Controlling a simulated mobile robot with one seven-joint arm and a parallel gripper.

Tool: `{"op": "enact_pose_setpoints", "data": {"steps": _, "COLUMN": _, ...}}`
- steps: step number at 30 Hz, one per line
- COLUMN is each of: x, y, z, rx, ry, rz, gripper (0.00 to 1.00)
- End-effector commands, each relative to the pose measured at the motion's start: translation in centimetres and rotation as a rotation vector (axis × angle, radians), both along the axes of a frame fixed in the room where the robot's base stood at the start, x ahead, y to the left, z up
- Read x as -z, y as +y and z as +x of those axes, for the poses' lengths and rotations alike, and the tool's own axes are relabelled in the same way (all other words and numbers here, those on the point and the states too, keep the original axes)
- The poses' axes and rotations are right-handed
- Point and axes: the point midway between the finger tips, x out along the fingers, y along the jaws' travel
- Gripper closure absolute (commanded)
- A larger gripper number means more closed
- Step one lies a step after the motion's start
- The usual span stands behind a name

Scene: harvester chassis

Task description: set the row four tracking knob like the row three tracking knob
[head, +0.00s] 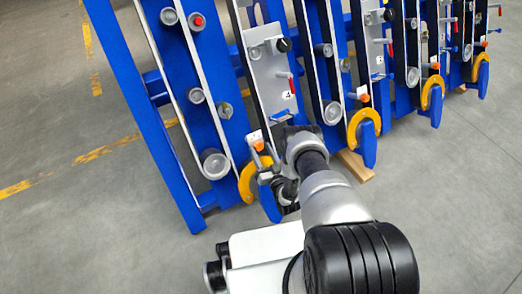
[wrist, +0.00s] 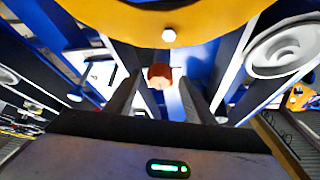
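The row panel marked with what looks like a 4 (head: 287,95) stands nearest. At its lower end an orange knob (head: 259,146) sits above a yellow hook-shaped part (head: 246,184). The neighbouring row to the right has a similar orange knob (head: 364,98) above its own yellow hook (head: 364,122). No label shows which knob is the tracking knob. My gripper (head: 268,172) is at the near row's lower end. In the wrist view the orange-red knob (wrist: 160,75) appears between my open fingertips (wrist: 159,84), with gaps on both sides. The knobs' exact settings are too small to read.
The near panel also carries a black knob (head: 284,45) and a red lever (head: 291,85). Blue beams (head: 150,120) and grey rollers (head: 215,164) lie to the left. A wooden block (head: 355,166) is on the floor. The floor at front right is clear.

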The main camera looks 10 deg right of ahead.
Motion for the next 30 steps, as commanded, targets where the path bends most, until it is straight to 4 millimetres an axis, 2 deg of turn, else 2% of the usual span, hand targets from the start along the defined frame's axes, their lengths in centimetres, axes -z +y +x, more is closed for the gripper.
{"op": "enact_pose_setpoints", "data": {"steps": 1, "x": 0.00, "y": 0.00, "z": 0.00, "rx": 0.000, "ry": 0.000, "rz": 0.000, "gripper": 0.56}}
{"op": "enact_pose_setpoints", "data": {"steps": 6, "x": 0.00, "y": 0.01, "z": 0.01, "rx": 0.000, "ry": 0.000, "rz": 0.000, "gripper": 0.85}}
{"op": "enact_pose_setpoints", "data": {"steps": 8, "x": 0.00, "y": 0.01, "z": 0.01, "rx": 0.000, "ry": 0.000, "rz": 0.000, "gripper": 0.92}}
{"op": "enact_pose_setpoints", "data": {"steps": 19, "x": 0.04, "y": -0.08, "z": 0.03, "rx": -0.038, "ry": -0.020, "rz": -0.061, "gripper": 0.92}}
{"op": "enact_pose_setpoints", "data": {"steps": 30, "x": -0.02, "y": -0.44, "z": 0.22, "rx": -0.178, "ry": -0.097, "rz": -0.293, "gripper": 0.92}}
